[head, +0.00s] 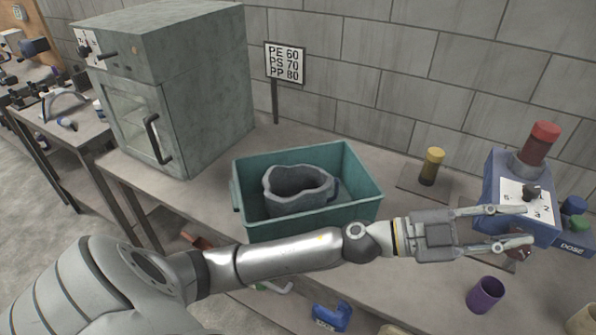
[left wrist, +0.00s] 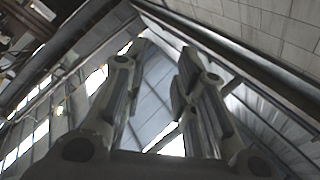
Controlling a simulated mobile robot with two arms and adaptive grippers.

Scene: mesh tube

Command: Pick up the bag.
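A grey, open-topped, lumpy-rimmed thing (head: 298,190) sits inside the teal bin (head: 310,223) in the middle of the head view. It may be the bag; nothing else in view looks more like one. My left gripper (head: 528,225) is to the right of the bin, fingers pointing right, in front of the blue machine. Its fingers are apart with nothing held between them. The left wrist view shows the same two fingers (left wrist: 163,55) apart, against a roof with bright windows. My right gripper is not in view.
A grey oven (head: 165,90) stands left of the bin. A blue machine (head: 507,185) with a red top is at right, and a yellow-capped jar (head: 432,166) stands nearby. A purple cup (head: 485,294) and a blue object (head: 331,317) are near the front. A sign (head: 285,63) stands behind.

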